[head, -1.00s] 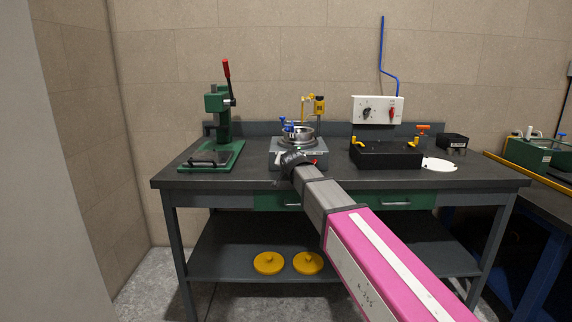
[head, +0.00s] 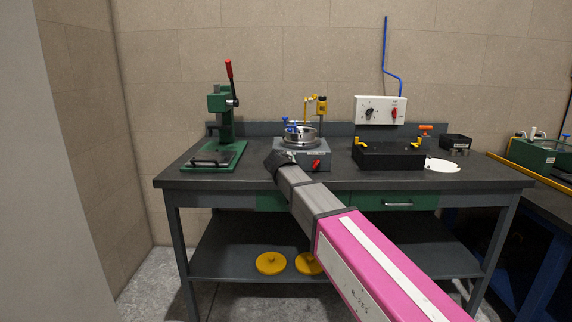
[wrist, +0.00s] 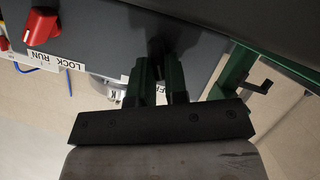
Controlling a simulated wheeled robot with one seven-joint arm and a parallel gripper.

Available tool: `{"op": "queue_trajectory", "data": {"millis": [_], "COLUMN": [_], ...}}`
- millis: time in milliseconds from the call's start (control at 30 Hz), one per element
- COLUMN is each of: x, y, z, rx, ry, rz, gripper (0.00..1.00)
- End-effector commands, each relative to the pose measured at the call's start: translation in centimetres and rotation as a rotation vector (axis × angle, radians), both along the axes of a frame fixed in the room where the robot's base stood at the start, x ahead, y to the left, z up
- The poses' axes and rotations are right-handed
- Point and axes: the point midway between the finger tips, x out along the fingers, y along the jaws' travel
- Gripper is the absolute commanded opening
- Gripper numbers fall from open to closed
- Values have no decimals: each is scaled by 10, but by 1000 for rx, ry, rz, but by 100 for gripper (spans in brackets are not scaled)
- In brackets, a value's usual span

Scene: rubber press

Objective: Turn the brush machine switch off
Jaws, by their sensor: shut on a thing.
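The brush machine (head: 318,153) is a grey box with a round metal bowl on top, at the middle of the bench. A red knob (head: 316,164) sits on its front. In the wrist view this red knob (wrist: 42,28) is at the upper left, beside the words LOCK and RUN. My gripper (wrist: 162,62) is at the machine's front panel, left of the red knob in the head view. Its two fingers are shut on a small dark switch (wrist: 157,47), mostly hidden between them. A label by the fingers is partly covered. The switch's exact angle cannot be told.
A green press (head: 221,120) with a red-tipped lever stands to the left on the dark bench (head: 350,180). A black box (head: 388,156) with yellow clips is to the right, below a white wall panel (head: 381,110). Yellow discs (head: 270,263) lie on the lower shelf.

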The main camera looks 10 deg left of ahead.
Motion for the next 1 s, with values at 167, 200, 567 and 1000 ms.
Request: {"op": "queue_trajectory", "data": {"millis": [167,200,567,1000], "x": [0,0,0,0], "y": [1,1,1,1], "z": [-1,-1,-1,-1], "rx": [-61,-70,-96,-93], "ry": [-14,-16,-22,-22], "rz": [0,-1,0,1], "gripper": [0,0,0,39]}}
